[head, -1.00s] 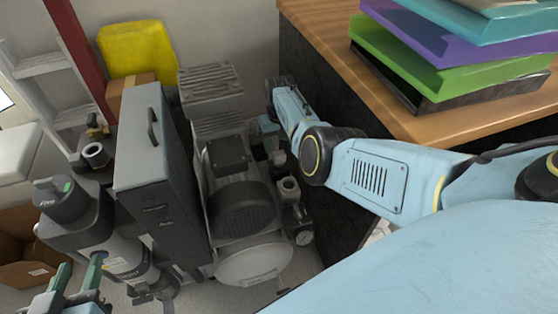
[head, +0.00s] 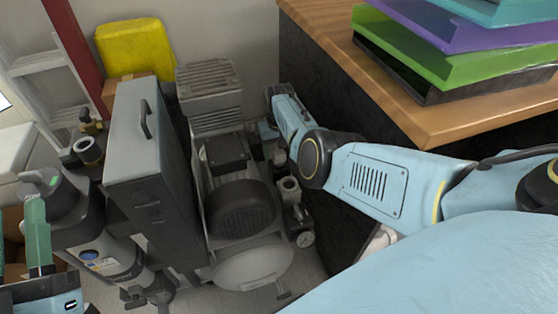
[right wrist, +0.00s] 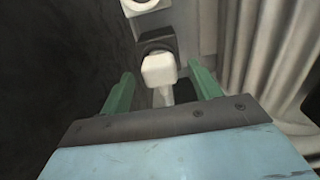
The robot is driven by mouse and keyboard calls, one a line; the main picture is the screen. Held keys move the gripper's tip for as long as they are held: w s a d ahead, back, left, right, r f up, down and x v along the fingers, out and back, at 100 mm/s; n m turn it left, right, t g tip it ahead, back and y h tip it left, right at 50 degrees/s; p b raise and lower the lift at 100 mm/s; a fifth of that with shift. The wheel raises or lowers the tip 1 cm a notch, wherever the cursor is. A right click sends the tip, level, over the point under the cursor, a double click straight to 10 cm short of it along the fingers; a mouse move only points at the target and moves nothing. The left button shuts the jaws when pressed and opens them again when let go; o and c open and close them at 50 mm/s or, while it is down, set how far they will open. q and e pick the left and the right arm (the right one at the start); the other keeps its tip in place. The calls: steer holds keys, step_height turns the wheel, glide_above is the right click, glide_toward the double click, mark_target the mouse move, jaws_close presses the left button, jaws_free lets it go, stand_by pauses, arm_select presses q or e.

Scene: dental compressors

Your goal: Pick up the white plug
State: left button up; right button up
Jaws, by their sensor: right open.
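The white plug (right wrist: 159,69) shows in the right wrist view, with a pale stem below it and a dark socket-like block (right wrist: 157,42) behind it. My right gripper (right wrist: 161,72) is open, with one green finger on each side of the plug. Gaps show between the fingers and the plug, and I cannot tell its depth between them. In the head view my right arm reaches down beside the compressor, and the plug is hidden there. My left gripper (head: 18,225) is open and empty at the lower left edge.
A grey compressor (head: 240,205) and a tall dark grey case (head: 140,140) stand on the floor left of my right arm. A wooden-topped counter (head: 440,130) with stacked coloured trays (head: 440,65) is at right. A dark wall (right wrist: 60,80) is close on the left in the wrist view.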

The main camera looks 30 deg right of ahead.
arm_select(q)
steer(key=shift+s+a+r+t+h+b, duration=0.15)
steer(key=shift+s+r+t+h+b, duration=0.2)
steer(key=shift+s+r+t, duration=0.5)
arm_select(e)
steer(key=shift+f, duration=0.8)
arm_select(q)
steer(key=shift+w+f, duration=0.1)
steer(key=shift+w, duration=0.15)
arm_select(e)
steer(key=c, duration=1.1)
